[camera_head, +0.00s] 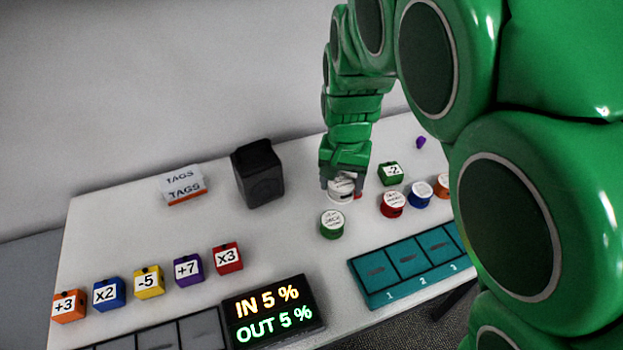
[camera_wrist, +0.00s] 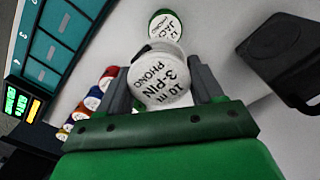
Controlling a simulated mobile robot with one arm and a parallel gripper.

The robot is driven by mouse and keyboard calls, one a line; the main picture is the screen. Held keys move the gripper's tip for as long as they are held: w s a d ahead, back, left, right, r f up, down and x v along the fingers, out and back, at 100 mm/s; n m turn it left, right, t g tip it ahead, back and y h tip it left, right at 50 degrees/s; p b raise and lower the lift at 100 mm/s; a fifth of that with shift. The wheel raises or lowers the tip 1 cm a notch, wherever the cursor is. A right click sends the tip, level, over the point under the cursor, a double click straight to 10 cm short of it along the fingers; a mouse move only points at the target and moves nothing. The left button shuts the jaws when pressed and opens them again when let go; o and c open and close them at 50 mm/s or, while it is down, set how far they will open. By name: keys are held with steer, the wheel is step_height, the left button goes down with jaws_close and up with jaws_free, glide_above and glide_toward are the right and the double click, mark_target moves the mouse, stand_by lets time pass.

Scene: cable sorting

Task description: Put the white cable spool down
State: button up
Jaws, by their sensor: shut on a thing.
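The white cable spool (camera_wrist: 161,82) has a round label reading "10 m 3-PIN PHONO" in the wrist view. My gripper (camera_wrist: 160,80) is shut on it, one finger on each side. In the head view the white spool (camera_head: 341,188) is at the tip of my gripper (camera_head: 344,180), at or just above the white table (camera_head: 270,225). I cannot tell whether its base touches the table. The gripper fingers hide part of its sides.
A green spool (camera_head: 332,224) stands close in front. Red (camera_head: 392,205), blue (camera_head: 418,196) and orange spools are to the right, by a green "-2" block (camera_head: 390,174). A black box (camera_head: 258,174) stands left. A teal numbered tray (camera_head: 405,262) lies at the front. Bare table lies between box and spools.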

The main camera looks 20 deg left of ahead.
steer(key=w+a, duration=0.2)
steer(key=a, duration=0.3)
glide_above(311, 178)
steer(key=s, duration=0.1)
steer(key=f, duration=0.8)
steer(key=shift+d+f, duration=0.35)
steer(key=shift+d, duration=0.05)
steer(key=shift+w+a+f, duration=0.2)
steer(key=shift+w+f, duration=0.05)
steer(key=shift+f, duration=0.2)
steer(key=shift+w+a+f, duration=0.2)
steer(key=shift+w+f, duration=0.05)
steer(key=shift+f, duration=1.6)
steer(key=o, duration=1.1)
steer(key=shift+f, duration=0.15)
